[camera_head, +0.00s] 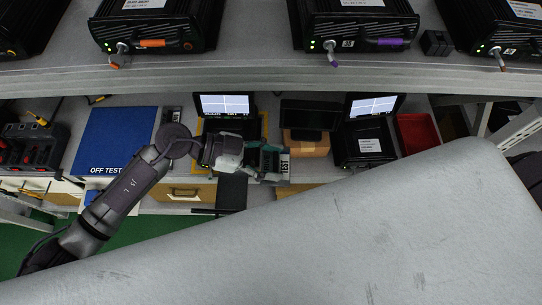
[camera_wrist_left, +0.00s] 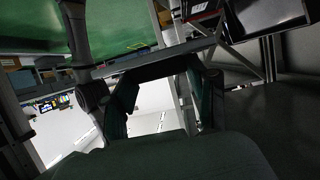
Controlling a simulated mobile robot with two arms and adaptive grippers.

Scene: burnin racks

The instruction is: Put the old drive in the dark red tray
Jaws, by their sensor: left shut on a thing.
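My left gripper (camera_head: 268,161) reaches in from the left in the head view, above the front edge of the lower bench. My right gripper is not in view.
A cardboard box (camera_head: 305,142) is nearer. The upper shelf (camera_head: 260,72) overhangs the bench. A large grey slab (camera_head: 390,225) fills the lower right. A blue OFF TEST mat (camera_head: 115,138) lies left.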

